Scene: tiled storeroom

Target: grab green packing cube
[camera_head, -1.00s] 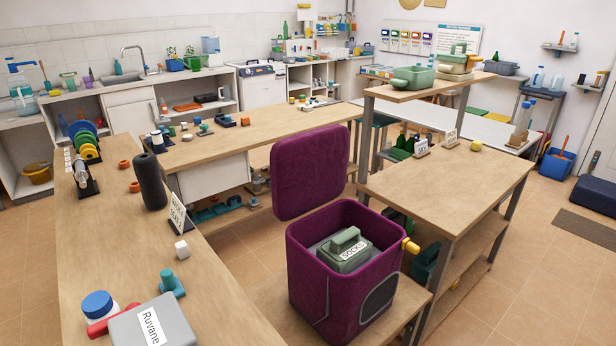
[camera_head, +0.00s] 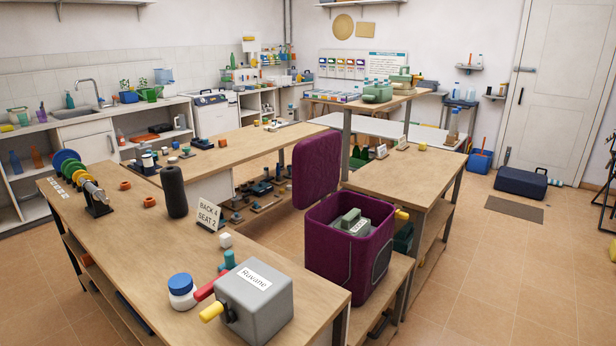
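A grey-green packing cube (camera_head: 352,218) with a handle and a white label lies inside the open purple case (camera_head: 335,268). The case's lid (camera_head: 316,170) stands raised at its back left. More green handled cubes sit on the raised shelf at the back, one at the front left (camera_head: 377,94) and a stacked pair (camera_head: 400,82) beside it. I cannot tell which green cube the task names. Neither of my grippers shows in the head view.
A grey labelled box (camera_head: 255,305), a blue-lidded jar (camera_head: 182,291) and a black cylinder (camera_head: 174,191) stand on the left worktop (camera_head: 130,240). A right-hand table (camera_head: 405,180) adjoins the case. Open tiled floor (camera_head: 500,270) lies to the right.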

